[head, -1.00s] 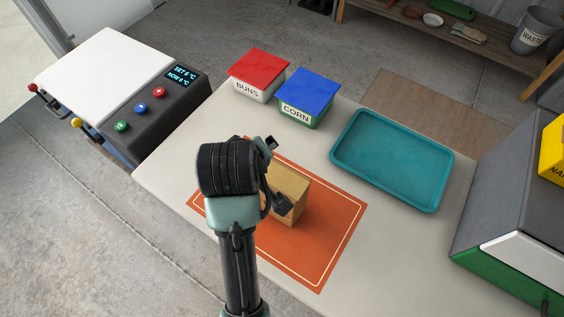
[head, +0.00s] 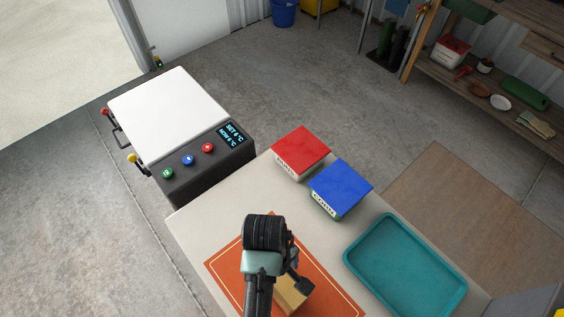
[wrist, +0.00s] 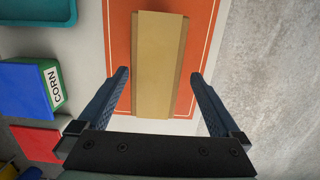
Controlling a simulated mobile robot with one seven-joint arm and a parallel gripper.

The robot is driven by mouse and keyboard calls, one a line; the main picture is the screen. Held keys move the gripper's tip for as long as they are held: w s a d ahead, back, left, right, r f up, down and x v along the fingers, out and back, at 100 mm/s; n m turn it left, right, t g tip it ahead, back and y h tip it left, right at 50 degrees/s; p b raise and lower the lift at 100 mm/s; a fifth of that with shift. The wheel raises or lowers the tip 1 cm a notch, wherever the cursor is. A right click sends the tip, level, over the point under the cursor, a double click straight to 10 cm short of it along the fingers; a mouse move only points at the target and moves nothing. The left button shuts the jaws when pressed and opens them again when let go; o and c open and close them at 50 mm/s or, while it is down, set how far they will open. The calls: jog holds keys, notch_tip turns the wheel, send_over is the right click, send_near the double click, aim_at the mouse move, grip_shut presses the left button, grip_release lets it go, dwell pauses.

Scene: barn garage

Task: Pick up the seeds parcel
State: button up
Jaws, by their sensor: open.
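A tan cardboard parcel (wrist: 158,62) lies on the orange mat (wrist: 120,40), between and beyond my fingers in the wrist view. In the head view the parcel (head: 290,296) is mostly hidden behind my arm. No label on it is readable, so I cannot tell whether it is the seeds parcel. My gripper (wrist: 160,92) is open and empty, its two fingers on either side of the parcel's near end. I cannot tell how far above it they are.
A red-lidded bin (head: 300,150) and a blue-lidded CORN bin (head: 340,187) stand at the table's back edge. A teal tray (head: 405,265) lies to the right. A white-topped cooler (head: 168,108) with buttons stands at the left. Shelves (head: 500,90) are at the back right.

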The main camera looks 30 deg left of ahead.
notch_tip(320, 180, down, 8)
jog(key=shift+d+r+p, duration=0.25)
jog(key=shift+d+p, duration=0.1)
jog(key=shift+d, duration=0.1)
jog(key=shift+w, duration=0.15)
grip_shut()
dwell(0.4)
